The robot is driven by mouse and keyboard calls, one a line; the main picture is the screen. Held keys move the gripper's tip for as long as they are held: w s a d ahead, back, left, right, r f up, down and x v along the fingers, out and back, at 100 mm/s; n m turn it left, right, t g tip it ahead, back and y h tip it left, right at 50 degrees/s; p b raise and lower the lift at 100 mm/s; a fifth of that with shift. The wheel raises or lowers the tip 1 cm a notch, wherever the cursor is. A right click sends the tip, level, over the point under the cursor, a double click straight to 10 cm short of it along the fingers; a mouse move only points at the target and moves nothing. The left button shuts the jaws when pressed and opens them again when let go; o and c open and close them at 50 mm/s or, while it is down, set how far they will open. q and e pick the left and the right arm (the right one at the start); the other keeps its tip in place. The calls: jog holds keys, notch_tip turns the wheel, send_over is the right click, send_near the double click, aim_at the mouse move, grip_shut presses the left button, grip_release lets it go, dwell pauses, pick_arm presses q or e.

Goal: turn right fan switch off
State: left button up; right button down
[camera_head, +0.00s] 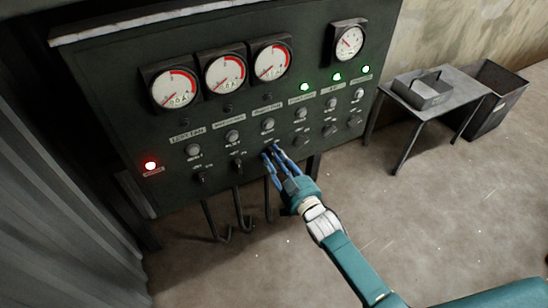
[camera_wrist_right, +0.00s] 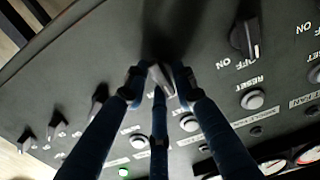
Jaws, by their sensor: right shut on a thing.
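The dark control panel (camera_head: 120,110) has a row of rotary switches under round reset buttons. My right gripper (camera_head: 272,151) reaches the third switch from the left, and its blue fingers are closed around that switch. In the right wrist view the fingers (camera_wrist_right: 158,78) meet on the switch, which is mostly hidden, so its ON or OFF setting cannot be told. The label above it is too small to read surely. A neighbouring switch (camera_wrist_right: 245,38) with ON and OFF marks is clear of the fingers. My left gripper is not in view.
Round gauges (camera_head: 225,73) sit along the panel top. A red lamp (camera_head: 150,166) is lit at left; green lamps (camera_head: 304,87) are lit at right. Bent pipes (camera_head: 243,205) hang below the panel. A small table (camera_head: 455,85) with a metal tray stands at right, beside a bin (camera_head: 500,90).

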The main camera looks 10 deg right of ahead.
jog(key=shift+d+f, duration=0.15)
jog(key=shift+d, duration=0.15)
jog(key=c, duration=1.6)
grip_release()
jog(key=shift+d, duration=0.1)
jog(key=v, duration=1.2)
